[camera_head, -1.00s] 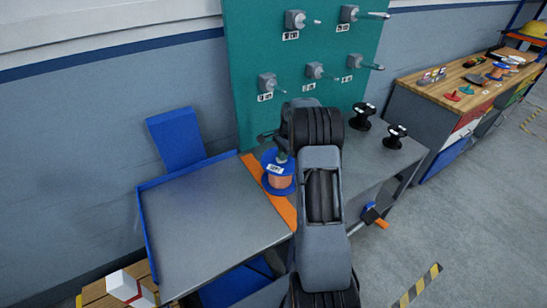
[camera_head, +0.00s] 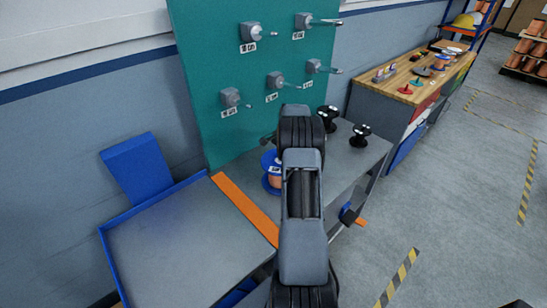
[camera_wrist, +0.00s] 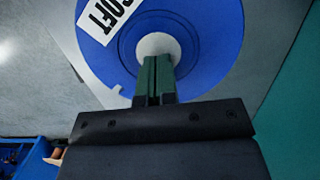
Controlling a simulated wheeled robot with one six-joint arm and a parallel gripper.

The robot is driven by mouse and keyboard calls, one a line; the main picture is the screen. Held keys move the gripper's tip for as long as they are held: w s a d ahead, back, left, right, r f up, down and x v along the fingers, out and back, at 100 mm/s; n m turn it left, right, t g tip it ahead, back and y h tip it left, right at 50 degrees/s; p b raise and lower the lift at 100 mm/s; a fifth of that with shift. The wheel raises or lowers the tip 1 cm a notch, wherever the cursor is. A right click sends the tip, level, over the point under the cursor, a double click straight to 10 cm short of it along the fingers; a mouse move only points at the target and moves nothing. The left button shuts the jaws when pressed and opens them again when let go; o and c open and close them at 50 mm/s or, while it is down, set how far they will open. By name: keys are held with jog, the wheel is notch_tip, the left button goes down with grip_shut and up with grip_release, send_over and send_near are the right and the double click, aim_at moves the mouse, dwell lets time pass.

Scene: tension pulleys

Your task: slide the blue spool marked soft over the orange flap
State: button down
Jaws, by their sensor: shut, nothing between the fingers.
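The blue spool (camera_head: 271,182) with copper-coloured winding stands upright on the grey bench top, right of the orange flap (camera_head: 245,207), with a strip of grey between them. In the wrist view its blue top flange (camera_wrist: 205,40) fills the upper middle, with a white label reading SOFT and a pale round hub. My gripper (camera_wrist: 158,60) is shut, its green fingertips together at the edge of the hub. I cannot tell whether they touch it. In the head view my arm hides the gripper and the spool's right side.
A blue-rimmed tray table (camera_head: 185,245) lies left of the flap. Two black spools (camera_head: 327,115) (camera_head: 360,134) stand on the bench at the right. A green board (camera_head: 200,60) with several labelled pegs rises behind. A wooden workbench (camera_head: 415,85) stands farther right.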

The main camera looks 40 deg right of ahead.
jog(key=d+p, duration=0.2)
jog(key=d, duration=0.7)
jog(key=shift+w+f, duration=0.3)
jog(key=shift+f, duration=0.05)
jog(key=shift+a+f, duration=0.1)
jog(key=shift+a, duration=0.15)
dwell(0.3)
notch_tip(320, 180, up, 13)
jog(key=d+p, duration=0.2)
jog(key=p, duration=0.7)
jog(key=shift+w+d+f+p, duration=0.15)
jog(key=shift+p, duration=0.25)
